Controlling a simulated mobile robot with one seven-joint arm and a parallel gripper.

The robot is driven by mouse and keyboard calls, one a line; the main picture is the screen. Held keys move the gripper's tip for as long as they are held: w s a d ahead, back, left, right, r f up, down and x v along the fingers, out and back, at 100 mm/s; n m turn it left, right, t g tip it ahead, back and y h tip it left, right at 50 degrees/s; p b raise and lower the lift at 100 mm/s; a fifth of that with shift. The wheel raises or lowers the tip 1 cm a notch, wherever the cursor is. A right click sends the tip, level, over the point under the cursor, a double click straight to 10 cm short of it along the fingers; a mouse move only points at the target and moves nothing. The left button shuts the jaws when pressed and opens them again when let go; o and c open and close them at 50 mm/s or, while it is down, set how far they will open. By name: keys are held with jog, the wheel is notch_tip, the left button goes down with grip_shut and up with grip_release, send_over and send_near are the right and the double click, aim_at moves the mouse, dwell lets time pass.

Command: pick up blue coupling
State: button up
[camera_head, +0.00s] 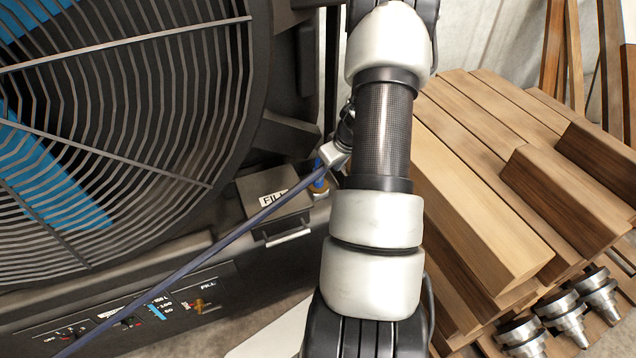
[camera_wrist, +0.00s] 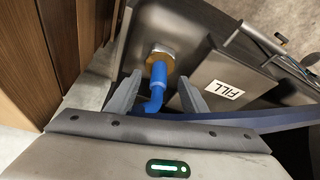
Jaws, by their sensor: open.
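The blue coupling (camera_wrist: 157,84) is a bright blue elbow in the wrist view. Its upper end meets a brass fitting (camera_wrist: 160,54) on the dark machine, and its lower end bends to the left. My gripper (camera_wrist: 157,88) is open, with one grey finger on each side of the coupling; I see gaps on both sides and cannot tell the depth between them. In the head view my gripper (camera_head: 334,156) is partly hidden by my arm. A small blue and brass piece (camera_head: 319,186) shows just below it, mostly hidden.
A dark blue hose (camera_head: 190,258) runs diagonally across the machine, close to my gripper. A box labelled FILL (camera_head: 272,196) stands beside the coupling. A large fan grille (camera_head: 110,130) fills the left. Stacked wooden beams (camera_head: 480,190) and several metal tool holders (camera_head: 563,318) are at right.

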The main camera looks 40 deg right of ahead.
jog(key=w, duration=0.3)
send_over(320, 187)
jog(key=w, duration=0.2)
jog(key=f, duration=0.4)
jog(key=shift+s+d+f, duration=0.2)
jog(key=shift+f, duration=0.15)
jog(key=shift+r, duration=0.1)
grip_shut()
